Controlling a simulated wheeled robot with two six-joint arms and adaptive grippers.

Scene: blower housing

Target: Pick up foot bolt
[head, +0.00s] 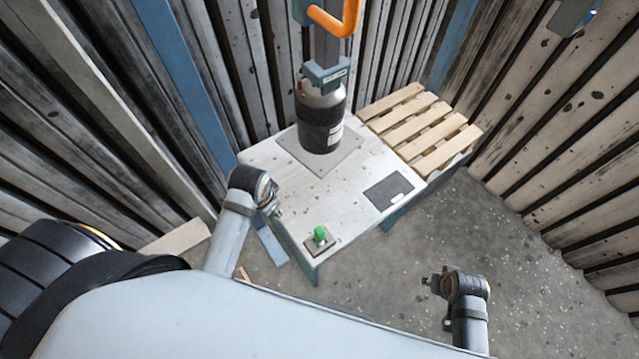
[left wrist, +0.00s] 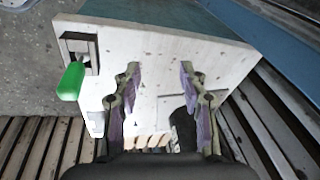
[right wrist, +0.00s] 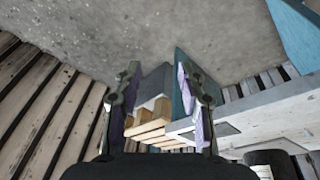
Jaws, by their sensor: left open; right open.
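The pale table (head: 270,180) carries a dark cylindrical housing (head: 320,125) under a blue-grey clamp (head: 326,74) and a dark mat (head: 380,196) with a small white piece (head: 397,197). A wooden pallet (head: 420,125) adjoins it. An orange hook (head: 345,20) hangs above. Slatted walls surround; floor at right is clear.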

